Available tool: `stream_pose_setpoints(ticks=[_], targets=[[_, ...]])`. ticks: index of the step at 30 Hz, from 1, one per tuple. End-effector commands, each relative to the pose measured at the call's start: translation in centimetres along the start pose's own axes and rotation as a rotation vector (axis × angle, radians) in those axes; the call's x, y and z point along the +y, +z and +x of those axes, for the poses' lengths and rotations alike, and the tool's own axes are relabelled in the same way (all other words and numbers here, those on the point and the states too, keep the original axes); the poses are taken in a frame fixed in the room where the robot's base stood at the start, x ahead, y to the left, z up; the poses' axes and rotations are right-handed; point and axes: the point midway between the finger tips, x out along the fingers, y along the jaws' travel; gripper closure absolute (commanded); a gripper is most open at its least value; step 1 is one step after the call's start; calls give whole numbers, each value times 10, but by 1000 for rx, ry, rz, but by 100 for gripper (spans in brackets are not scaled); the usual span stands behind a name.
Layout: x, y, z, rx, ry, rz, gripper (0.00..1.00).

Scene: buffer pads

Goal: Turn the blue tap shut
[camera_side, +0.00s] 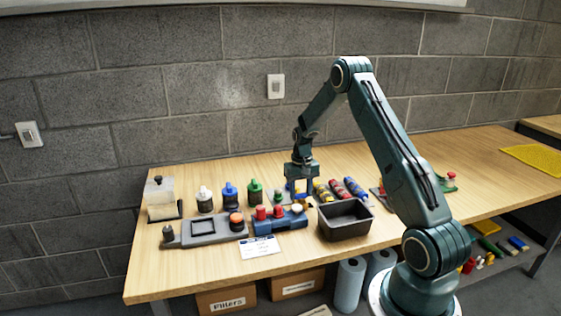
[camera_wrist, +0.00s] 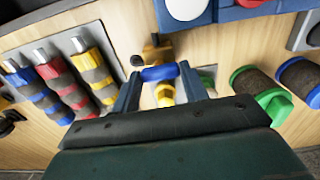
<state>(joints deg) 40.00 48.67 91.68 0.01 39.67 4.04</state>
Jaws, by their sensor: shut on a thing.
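The tap has a brass-yellow body (camera_wrist: 153,50) and a blue bar handle (camera_wrist: 160,73). In the wrist view the handle lies across the space between my two fingers. My gripper (camera_wrist: 160,80) is shut on the blue handle, with one finger at each end of it. In the side view my gripper (camera_side: 301,190) points down at the back of the bench, between the green bottle and the striped cylinders. The tap is mostly hidden there by the fingers; a bit of yellow shows between them.
A black tray (camera_side: 345,219) stands in front to the right. Striped cylinders (camera_side: 338,189) lie right of my gripper. A blue box with knobs (camera_side: 280,222) is in front. White, blue and green bottles (camera_side: 230,195) stand left. The bench's far right is mostly clear.

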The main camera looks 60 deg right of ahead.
Motion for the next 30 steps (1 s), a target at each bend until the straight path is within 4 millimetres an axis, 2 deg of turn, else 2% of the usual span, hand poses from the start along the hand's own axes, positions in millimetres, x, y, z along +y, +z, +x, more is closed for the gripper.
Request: stream_pose_setpoints(ticks=[16, 17, 18, 30], targets=[[0, -1, -2, 2, 0, 35, 79], [0, -1, -2, 2, 0, 35, 51], [0, -1, -2, 2, 0, 34, 47], [0, 0, -3, 1, 0, 32, 47]])
